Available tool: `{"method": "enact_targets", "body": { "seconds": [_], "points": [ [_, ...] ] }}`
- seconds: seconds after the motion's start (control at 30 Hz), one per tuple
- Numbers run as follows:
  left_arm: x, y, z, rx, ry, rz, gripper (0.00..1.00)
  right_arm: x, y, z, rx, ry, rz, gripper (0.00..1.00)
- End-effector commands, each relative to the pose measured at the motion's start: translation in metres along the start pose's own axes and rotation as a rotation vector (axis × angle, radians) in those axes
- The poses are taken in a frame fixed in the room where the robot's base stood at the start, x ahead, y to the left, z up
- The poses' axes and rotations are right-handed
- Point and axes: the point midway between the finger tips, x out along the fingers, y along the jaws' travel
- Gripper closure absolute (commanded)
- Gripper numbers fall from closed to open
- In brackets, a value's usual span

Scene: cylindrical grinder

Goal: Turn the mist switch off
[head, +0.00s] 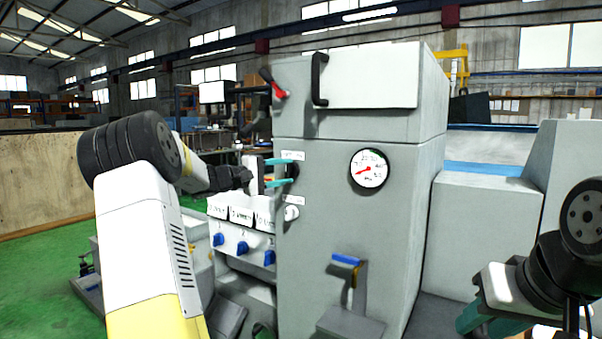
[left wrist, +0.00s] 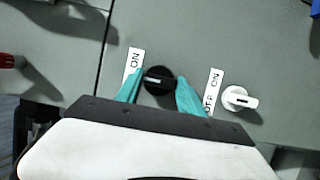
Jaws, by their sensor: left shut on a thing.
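A round black switch knob (left wrist: 158,80) with a pale pointer line sits on the grey machine front. It also shows in the head view (head: 292,171). My left gripper (left wrist: 160,88) has its teal fingers on either side of this knob and is shut on it. In the head view my left gripper (head: 283,172) reaches the panel from the left. A white switch knob (left wrist: 239,98) with an ON/OFF label sits beside it, clear of the fingers. The label by the black knob is partly hidden, so I cannot read which switch is the mist switch. My right gripper (head: 474,320) is at the lower right, away from the switches.
A red-handled lever (head: 275,88) and a black door handle (head: 319,79) are above the switches. A pressure gauge (head: 369,168) is to the right. Several blue knobs (head: 243,247) stand below left. A blue-topped lever (head: 346,260) sticks out lower on the front.

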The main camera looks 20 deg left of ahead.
Motion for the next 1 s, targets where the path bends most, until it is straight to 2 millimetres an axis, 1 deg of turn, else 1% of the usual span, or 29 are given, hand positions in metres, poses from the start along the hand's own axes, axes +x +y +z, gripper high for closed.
{"method": "enact_targets", "body": {
  "seconds": [0.17, 0.2, 0.27, 0.3, 0.57, 0.67, 0.77, 1.0],
  "points": [
    [-0.001, -0.001, -0.001, -0.002, 0.003, -0.001, 0.95, 0.000, 0.000, 0.000, 0.000, 0.000, 0.000, 0.64],
    [-0.001, -0.001, -0.001, -0.002, 0.003, -0.001, 0.49, 0.000, 0.000, 0.000, 0.000, 0.000, 0.000, 0.64],
    [-0.001, -0.001, -0.001, -0.002, 0.003, -0.001, 0.37, 0.000, 0.000, 0.000, 0.000, 0.000, 0.000, 0.64],
    [-0.001, -0.001, -0.001, -0.002, 0.002, -0.001, 0.35, 0.000, 0.000, 0.000, 0.000, 0.000, 0.000, 0.64],
    [-0.001, 0.000, 0.000, 0.000, 0.001, -0.001, 0.35, 0.000, 0.000, 0.000, 0.000, 0.000, 0.000, 0.64],
    [-0.005, 0.000, -0.001, 0.000, 0.002, -0.001, 0.35, 0.000, 0.000, 0.000, 0.000, 0.000, 0.000, 0.64],
    [-0.019, -0.001, -0.001, 0.000, 0.004, -0.002, 0.35, 0.000, 0.000, 0.000, 0.000, 0.000, 0.000, 0.64],
    [-0.060, -0.001, -0.001, -0.001, 0.004, -0.002, 0.35, 0.000, 0.000, 0.000, 0.000, 0.000, 0.000, 0.64]
  ]
}}
